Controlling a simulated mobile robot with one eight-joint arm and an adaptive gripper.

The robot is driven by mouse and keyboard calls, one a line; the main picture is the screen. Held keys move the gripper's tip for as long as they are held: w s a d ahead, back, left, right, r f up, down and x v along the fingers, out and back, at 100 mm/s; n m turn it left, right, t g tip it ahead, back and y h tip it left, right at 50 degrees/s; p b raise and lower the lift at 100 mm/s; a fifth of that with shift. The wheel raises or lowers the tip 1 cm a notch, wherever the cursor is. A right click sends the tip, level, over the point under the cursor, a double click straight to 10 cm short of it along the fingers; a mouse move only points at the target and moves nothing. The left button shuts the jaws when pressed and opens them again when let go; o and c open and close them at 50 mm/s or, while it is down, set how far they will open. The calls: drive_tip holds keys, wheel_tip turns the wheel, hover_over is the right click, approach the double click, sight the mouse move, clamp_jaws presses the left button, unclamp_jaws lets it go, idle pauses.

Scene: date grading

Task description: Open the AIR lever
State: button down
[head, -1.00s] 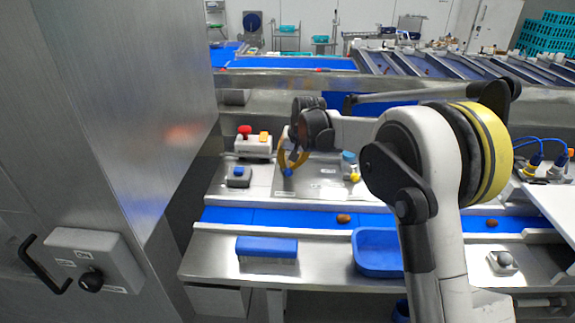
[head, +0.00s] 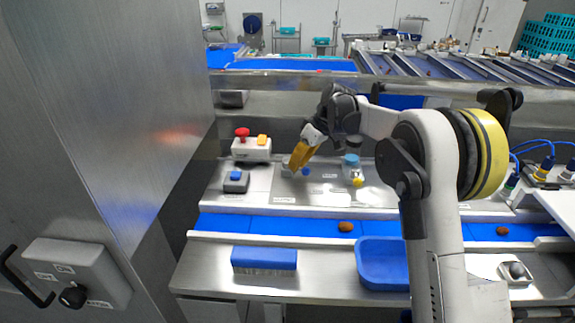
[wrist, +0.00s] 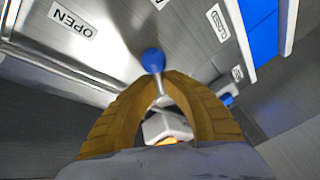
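The AIR lever shows as a blue ball knob (wrist: 153,61) just beyond my fingertips in the wrist view. In the head view the knob (head: 306,171) is low on the grey panel (head: 330,187), just right of my gripper (head: 294,168). An OPEN label (wrist: 73,18) lies left of the knob and a CLOSED label (wrist: 217,22) right of it. My gripper's yellow fingers (wrist: 164,76) arch together with their tips meeting or nearly so, right against or beside the knob. The knob does not sit between them. Contact is unclear, and the lever's shaft is largely hidden.
Left are a red-button box (head: 251,149) and a blue-button box (head: 236,182). Right is a blue-and-yellow fitting (head: 352,170). In front run a blue belt (head: 270,224) with dates, a blue brush (head: 264,259) and a blue tray (head: 383,262). A steel cabinet (head: 100,120) stands left.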

drive_tip(key=n, duration=0.1)
drive_tip(key=w+n+g+p, duration=0.1)
drive_tip(key=n, duration=0.1)
drive_tip(key=shift+d+n, duration=0.2)
drive_tip(key=shift+n, duration=0.1)
drive_tip(key=shift+w+n+g+p, duration=0.25)
drive_tip(key=shift+n+g, duration=0.15)
drive_tip(key=shift+n, duration=0.3)
drive_tip(key=shift+w+n+g+p, duration=0.1)
drive_tip(key=shift+n+g+p, duration=0.25)
drive_tip(key=shift+n, duration=0.35)
drive_tip(key=shift+d, duration=0.1)
drive_tip(key=c, duration=1.5)
unclamp_jaws()
drive_tip(key=v, duration=0.7)
drive_tip(key=shift+w+r, duration=0.15)
drive_tip(key=shift+r, duration=0.1)
